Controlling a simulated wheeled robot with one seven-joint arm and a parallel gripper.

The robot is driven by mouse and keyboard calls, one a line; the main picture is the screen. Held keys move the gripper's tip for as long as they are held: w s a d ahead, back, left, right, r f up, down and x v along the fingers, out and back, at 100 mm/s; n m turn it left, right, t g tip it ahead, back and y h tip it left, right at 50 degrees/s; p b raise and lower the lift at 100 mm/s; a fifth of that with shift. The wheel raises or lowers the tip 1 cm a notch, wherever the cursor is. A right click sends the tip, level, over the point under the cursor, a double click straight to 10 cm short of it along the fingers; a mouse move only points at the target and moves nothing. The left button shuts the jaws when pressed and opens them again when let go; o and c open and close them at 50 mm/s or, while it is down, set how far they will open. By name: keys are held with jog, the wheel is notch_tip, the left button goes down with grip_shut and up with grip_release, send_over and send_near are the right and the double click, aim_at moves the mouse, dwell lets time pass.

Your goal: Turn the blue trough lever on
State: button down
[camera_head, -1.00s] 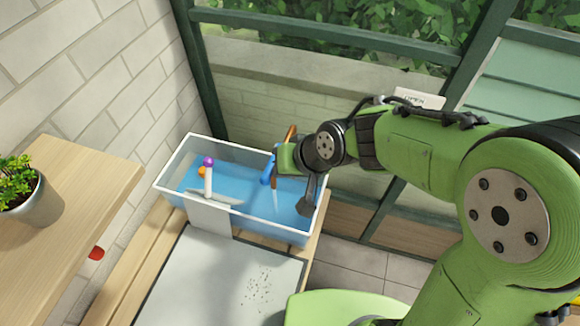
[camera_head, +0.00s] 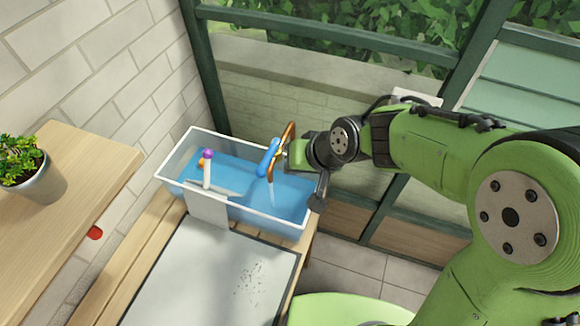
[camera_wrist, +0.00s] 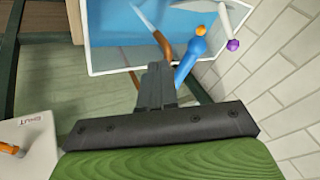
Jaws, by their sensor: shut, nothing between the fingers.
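The blue lever (camera_head: 267,158) stands on the copper-coloured tap (camera_head: 288,135) at the back of the water trough (camera_head: 177,155). A pale streak like running water falls from the tap's spout into the blue water. My gripper (camera_wrist: 156,84) is shut and empty. In the wrist view its fingertips are just left of the blue lever (camera_wrist: 188,62), close to the copper pipe (camera_wrist: 161,43). I cannot tell whether they touch. In the head view the gripper's green body is right of the lever, and its fingertips are mostly hidden.
A purple-topped white post (camera_head: 207,168) and an orange piece (camera_head: 201,162) are at the trough's left. A grey-white tray (camera_head: 205,275) lies in front. A potted plant (camera_head: 35,180) stands on a wooden shelf (camera_head: 75,215) at left. The window wall is close behind.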

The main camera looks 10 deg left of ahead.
jog(key=s+a+p+v, duration=0.1)
jog(key=p+v, duration=0.1)
jog(key=v, duration=0.7)
jog(key=shift+s+r, duration=0.3)
jog(key=shift+r, duration=0.1)
jog(key=shift+d, duration=0.25)
